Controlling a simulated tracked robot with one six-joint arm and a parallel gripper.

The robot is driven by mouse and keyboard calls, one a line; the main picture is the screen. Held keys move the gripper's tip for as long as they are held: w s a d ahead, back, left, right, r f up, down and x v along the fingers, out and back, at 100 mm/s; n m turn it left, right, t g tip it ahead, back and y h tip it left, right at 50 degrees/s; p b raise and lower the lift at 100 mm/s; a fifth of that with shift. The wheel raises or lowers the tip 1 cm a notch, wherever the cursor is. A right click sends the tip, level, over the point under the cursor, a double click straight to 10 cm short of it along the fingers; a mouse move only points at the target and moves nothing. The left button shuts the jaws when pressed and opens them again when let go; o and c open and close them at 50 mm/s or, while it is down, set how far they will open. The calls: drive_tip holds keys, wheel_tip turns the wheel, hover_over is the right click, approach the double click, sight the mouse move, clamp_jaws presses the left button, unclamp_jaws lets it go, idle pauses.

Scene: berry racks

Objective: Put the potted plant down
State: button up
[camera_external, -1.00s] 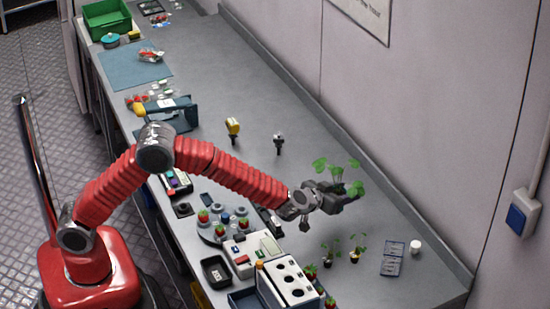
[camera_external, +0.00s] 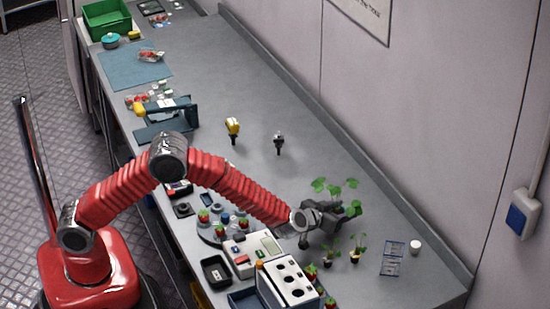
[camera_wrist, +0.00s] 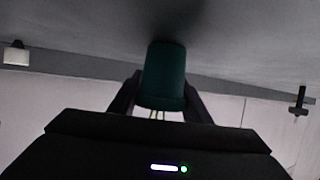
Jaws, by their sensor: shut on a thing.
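My gripper (camera_external: 336,216) is shut on the potted plant (camera_external: 320,185), whose green leaves show around and above the jaws in the external view. In the wrist view, the dark green pot (camera_wrist: 165,72) sits between both fingers. That view appears upside down, with the grey counter at the top and a dark shadow beside the pot's base. The pot is near the counter; I cannot tell whether it touches. The pot itself is hidden by my gripper in the external view.
Two small seedlings (camera_external: 356,254) stand just in front of my gripper. A grey slotted card (camera_external: 392,258) and a white cup (camera_external: 415,247) lie to the right. A white rack with holes (camera_external: 288,281) stands at the front. The counter (camera_external: 270,185) behind my gripper is largely clear.

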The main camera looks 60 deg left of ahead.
drive_tip(key=shift+f, duration=0.1)
drive_tip(key=o, duration=1.1)
drive_tip(key=shift+c, duration=0.2)
drive_tip(key=shift+s+d+r, duration=0.2)
drive_tip(key=shift+s+r, duration=0.2)
drive_tip(key=shift+s, duration=0.05)
drive_tip(key=v, duration=1.1)
drive_tip(key=shift+f, duration=0.15)
